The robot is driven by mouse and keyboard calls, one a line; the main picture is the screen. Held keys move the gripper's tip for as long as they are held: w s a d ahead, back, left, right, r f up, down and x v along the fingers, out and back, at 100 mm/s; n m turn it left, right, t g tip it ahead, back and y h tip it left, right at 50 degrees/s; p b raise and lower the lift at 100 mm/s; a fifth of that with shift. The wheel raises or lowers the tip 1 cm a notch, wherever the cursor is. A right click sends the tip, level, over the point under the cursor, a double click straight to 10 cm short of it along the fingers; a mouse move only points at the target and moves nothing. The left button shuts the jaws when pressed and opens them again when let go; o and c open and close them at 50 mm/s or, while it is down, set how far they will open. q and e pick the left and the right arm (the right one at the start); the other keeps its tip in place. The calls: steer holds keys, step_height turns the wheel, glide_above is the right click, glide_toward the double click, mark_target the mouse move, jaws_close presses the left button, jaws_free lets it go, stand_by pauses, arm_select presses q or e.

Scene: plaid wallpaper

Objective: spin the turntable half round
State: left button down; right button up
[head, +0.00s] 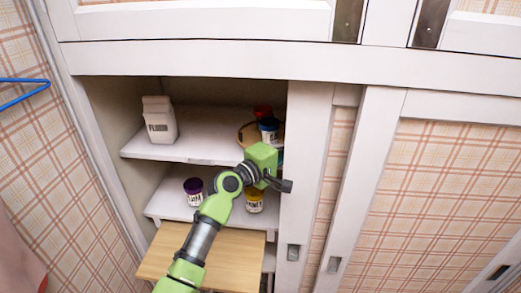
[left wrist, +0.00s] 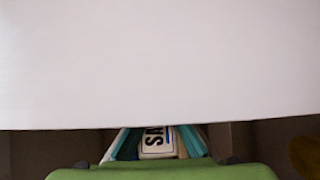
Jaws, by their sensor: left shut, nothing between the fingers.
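The turntable (head: 244,132) shows only as a curved brown edge at the right end of the upper shelf. A jar with a blue lid (head: 269,129) and a red-topped item (head: 262,111) stand at it and cover much of it. The cabinet's white upright cuts off its right side. My left gripper (head: 287,186) is shut and empty, in front of the cabinet, lower in the picture than the turntable and beside the upright. I cannot tell whether it touches anything. My right gripper is in no view.
A white flour container (head: 160,120) stands on the upper shelf (head: 195,148). Jars with purple (head: 193,188) and yellow (head: 254,200) lids stand on the lower shelf. A wooden board (head: 215,255) juts out below. A box lettered "SA" (left wrist: 155,141) shows in the left wrist view.

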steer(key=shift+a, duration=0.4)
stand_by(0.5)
